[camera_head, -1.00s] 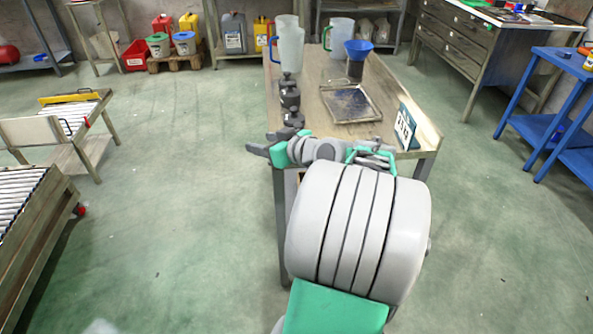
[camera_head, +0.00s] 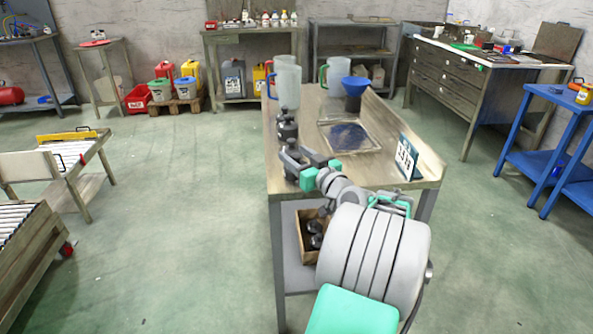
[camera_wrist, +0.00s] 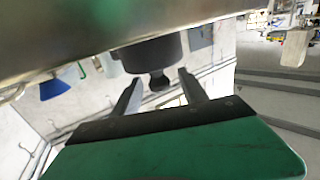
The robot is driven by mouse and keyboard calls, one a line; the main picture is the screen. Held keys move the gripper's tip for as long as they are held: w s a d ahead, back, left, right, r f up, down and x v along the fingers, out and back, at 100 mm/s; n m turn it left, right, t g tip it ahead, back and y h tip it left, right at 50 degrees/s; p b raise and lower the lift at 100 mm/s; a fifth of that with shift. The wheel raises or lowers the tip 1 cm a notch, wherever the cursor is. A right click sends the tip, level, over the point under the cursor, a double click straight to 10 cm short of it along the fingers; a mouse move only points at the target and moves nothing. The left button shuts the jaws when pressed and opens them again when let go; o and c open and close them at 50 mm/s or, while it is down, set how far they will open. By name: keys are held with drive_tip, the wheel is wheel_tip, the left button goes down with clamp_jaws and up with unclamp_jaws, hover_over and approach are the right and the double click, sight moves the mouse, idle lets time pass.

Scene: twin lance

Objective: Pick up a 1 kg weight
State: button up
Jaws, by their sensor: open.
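Several dark weights with knobs stand in a row along the left edge of the wooden workbench (camera_head: 375,172). A middle weight (camera_head: 287,131) shows clear of the gripper in the head view. My gripper (camera_head: 291,160) is at the near end of the row, by the nearest weight (camera_head: 292,174), which it partly hides. In the wrist view, which is tilted and inverted, a dark weight (camera_wrist: 152,54) with its knob (camera_wrist: 158,82) lies between and beyond the two open fingers. My gripper (camera_wrist: 160,92) holds nothing. I cannot read any mass marking.
A metal tray (camera_head: 372,150), a blue funnel (camera_head: 354,86), clear jugs (camera_head: 287,82) and a number sign (camera_head: 406,157) stand on the bench. A cardboard box (camera_head: 306,240) with dark round items sits on the lower shelf. The floor left of the bench is clear.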

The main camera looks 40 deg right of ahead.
clamp_jaws()
idle(0.3)
idle(0.9)
drive_tip(key=shift+r, duration=0.2)
